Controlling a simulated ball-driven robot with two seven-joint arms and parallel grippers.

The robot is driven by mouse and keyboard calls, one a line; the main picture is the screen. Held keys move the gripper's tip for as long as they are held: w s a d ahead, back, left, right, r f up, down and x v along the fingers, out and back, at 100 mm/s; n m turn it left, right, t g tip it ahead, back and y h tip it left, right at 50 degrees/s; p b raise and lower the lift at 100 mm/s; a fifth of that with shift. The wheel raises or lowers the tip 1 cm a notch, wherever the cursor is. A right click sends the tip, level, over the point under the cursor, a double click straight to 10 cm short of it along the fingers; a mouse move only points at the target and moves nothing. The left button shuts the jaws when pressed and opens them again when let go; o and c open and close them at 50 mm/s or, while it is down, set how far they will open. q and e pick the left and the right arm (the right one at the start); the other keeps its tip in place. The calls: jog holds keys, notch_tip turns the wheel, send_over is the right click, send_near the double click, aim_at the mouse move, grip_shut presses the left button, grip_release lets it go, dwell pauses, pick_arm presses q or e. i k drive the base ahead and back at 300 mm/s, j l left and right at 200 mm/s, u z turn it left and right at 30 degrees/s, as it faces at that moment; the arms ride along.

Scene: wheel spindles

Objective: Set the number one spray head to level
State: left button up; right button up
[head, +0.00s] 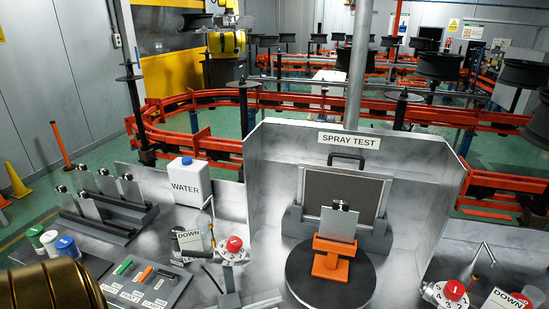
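A spray head with a red knob (234,245) on a white numbered dial stands left of the booth, beside a tag reading DOWN (189,241). A second red knob (455,290) on a numbered dial is at the lower right, with a bent metal nozzle (487,251) above it. Another DOWN tag (502,299) and a further red part (521,300) sit beside it, cut by the picture edge. I cannot tell for certain which head is number one, nor its exact tilt. Neither of my grippers is in view.
The SPRAY TEST booth (350,138) holds a grey panel on an orange stand (331,262) on a dark turntable (300,265). A WATER jug (186,185), racks with small plates (130,190), capped bottles (50,240) and a pen tray (150,285) stand left.

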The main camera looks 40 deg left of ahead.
aim_at(218, 256)
jog(key=u, duration=1.7)
